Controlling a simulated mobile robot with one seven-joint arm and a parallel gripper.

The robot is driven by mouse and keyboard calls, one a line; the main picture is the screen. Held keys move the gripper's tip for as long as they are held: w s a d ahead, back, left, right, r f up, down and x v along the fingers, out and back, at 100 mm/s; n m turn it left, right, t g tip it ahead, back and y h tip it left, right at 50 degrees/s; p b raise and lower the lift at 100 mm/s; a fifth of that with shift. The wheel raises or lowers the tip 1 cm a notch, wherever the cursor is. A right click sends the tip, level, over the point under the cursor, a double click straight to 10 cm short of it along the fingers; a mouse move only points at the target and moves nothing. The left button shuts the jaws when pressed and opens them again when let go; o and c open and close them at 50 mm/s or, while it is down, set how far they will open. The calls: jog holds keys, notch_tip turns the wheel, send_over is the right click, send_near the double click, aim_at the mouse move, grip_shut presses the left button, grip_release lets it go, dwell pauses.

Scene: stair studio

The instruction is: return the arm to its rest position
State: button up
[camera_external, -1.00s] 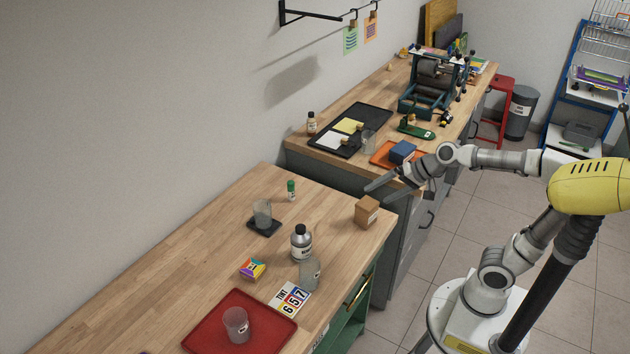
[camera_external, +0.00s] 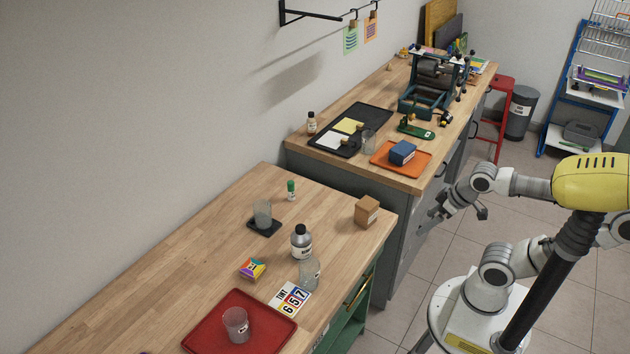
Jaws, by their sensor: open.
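My gripper (camera_external: 437,211) is open and empty. It hangs beside the grey cabinet front of the far bench, below the level of the worktop. My arm (camera_external: 520,182) is folded back towards my yellow shoulder, with the wrist bent downward. The fingers are small and dark here, so their exact gap is hard to see. No object is in the gripper, and it appears apart from the bench.
The orange tray (camera_external: 382,162) with a blue block (camera_external: 402,152) lies near the far bench's edge. A red tray (camera_external: 204,335) holds a clear cup (camera_external: 236,325). Open floor (camera_external: 535,225) lies right of the benches.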

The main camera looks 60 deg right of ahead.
notch_tip(320, 180, up, 16)
jog(key=p, duration=1.4)
jog(key=shift+p, duration=0.4)
